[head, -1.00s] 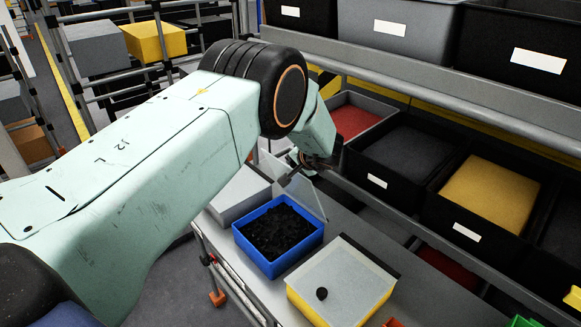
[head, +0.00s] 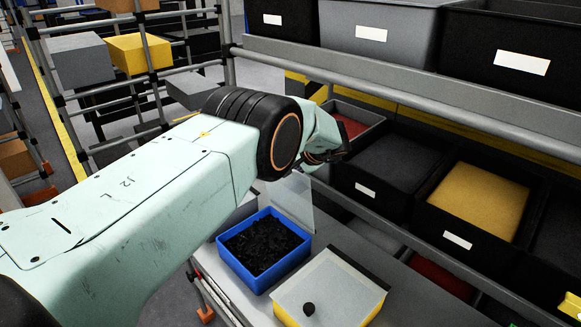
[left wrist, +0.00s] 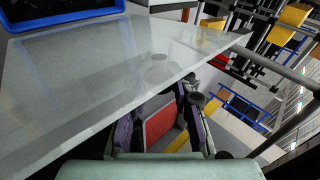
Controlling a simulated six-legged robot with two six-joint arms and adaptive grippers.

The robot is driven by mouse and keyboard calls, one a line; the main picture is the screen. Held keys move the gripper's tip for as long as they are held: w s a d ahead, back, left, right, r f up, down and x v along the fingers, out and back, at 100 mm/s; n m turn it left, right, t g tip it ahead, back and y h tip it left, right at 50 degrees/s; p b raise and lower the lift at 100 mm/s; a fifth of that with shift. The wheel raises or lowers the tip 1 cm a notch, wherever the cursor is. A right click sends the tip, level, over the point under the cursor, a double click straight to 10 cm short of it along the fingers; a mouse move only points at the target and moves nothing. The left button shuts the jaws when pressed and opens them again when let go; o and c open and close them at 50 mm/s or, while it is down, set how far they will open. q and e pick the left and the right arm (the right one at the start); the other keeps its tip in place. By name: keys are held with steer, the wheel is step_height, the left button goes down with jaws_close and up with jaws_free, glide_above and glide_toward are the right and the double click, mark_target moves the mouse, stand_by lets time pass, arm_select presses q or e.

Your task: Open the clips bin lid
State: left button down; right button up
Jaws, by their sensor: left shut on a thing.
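The blue clips bin (head: 262,283) stands on the grey table, its top uncovered, with black clips (head: 262,246) inside. Its clear lid (head: 294,203) stands raised along the bin's back edge. In the left wrist view the lid (left wrist: 90,85) is a large see-through panel, with a bit of the blue bin (left wrist: 65,18) at the top left. My left gripper (head: 326,157) is at the lid's upper edge, behind the bin, shut on the lid. Its fingers (left wrist: 160,110) show below the panel; the exact contact is hard to see. My right gripper is not in view.
A yellow bin (head: 288,318) with a closed clear lid and black knob (head: 309,308) stands beside the blue bin. Behind, a rack holds black bins (head: 395,160), one with yellow contents (head: 478,195). A grey rail (head: 440,95) runs above them.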

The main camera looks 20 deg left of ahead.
arm_select(q)
steer(key=shift+w+d+r, duration=0.1)
steer(key=shift+r, duration=0.05)
steer(key=c, duration=1.6)
jaws_free()
steer(key=o, duration=0.5)
steer(key=shift+s+d+r, duration=0.15)
steer(key=shift+s, duration=0.15)
steer(key=shift+w+a+f, duration=0.1)
steer(key=shift+a+f, duration=0.1)
steer(key=shift+w, duration=0.1)
steer(key=shift+d+r, duration=0.15)
steer(key=shift+d, duration=0.05)
steer(key=v, duration=1.2)
